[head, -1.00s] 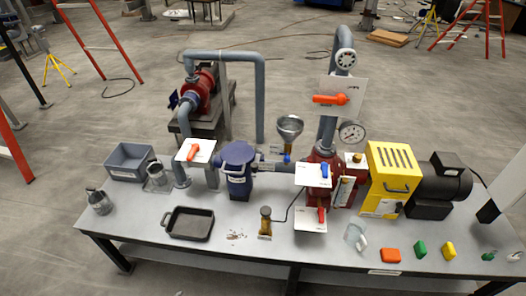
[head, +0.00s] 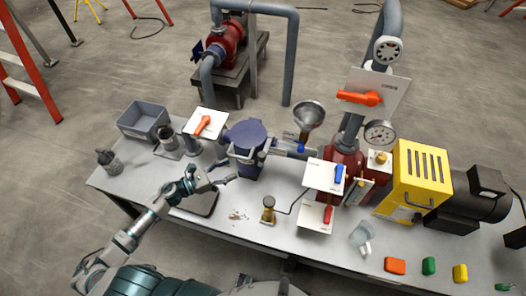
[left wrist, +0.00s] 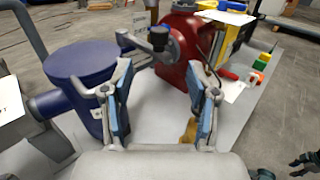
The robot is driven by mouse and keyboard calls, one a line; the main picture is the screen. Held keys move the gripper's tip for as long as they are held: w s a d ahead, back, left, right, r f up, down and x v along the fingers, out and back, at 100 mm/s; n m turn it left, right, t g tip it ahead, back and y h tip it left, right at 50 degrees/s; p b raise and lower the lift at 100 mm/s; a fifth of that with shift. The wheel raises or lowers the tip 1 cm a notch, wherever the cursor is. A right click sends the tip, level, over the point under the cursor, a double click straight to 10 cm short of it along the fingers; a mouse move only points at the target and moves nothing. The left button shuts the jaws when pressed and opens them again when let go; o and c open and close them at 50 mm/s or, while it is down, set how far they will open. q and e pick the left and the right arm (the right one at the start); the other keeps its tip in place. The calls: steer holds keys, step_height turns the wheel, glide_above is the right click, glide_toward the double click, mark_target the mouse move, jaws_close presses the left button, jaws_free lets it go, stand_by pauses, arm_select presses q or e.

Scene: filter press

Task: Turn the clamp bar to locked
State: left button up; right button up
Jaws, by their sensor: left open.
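The blue lidded vessel (head: 246,142) stands upright on the table, with grey metal parts at its sides. A grey bar-like part (head: 266,148) shows at its right side; I cannot tell for sure that this is the clamp bar. My left gripper (head: 227,178) is open and empty, just in front of the vessel and above the table. In the left wrist view the vessel (left wrist: 82,72) is left of and partly behind the left finger. A grey arm with a dark knob (left wrist: 158,38) lies beyond the open fingers (left wrist: 163,105). A dark gripper, apparently my right one (left wrist: 305,163), shows at the lower right edge.
A black tray (head: 197,203) lies under my left arm. An orange-handled valve (head: 203,124) is left of the vessel. A steel funnel (head: 309,114), a red pump (head: 345,157) and a yellow box (head: 421,172) stand to the right. A small brass object (head: 268,209) stands in front.

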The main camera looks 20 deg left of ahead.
mark_target(262, 154)
arm_select(q)
steer(key=p+x, duration=0.2)
steer(key=x, duration=1.1)
steer(key=shift+w, duration=0.1)
steer(key=shift+w+d+f, duration=0.1)
steer(key=shift+w+d, duration=0.3)
steer(key=shift+d, duration=0.05)
steer(key=shift+a, duration=0.1)
steer(key=shift+a, duration=0.1)
steer(key=c, duration=0.3)
jaws_close()
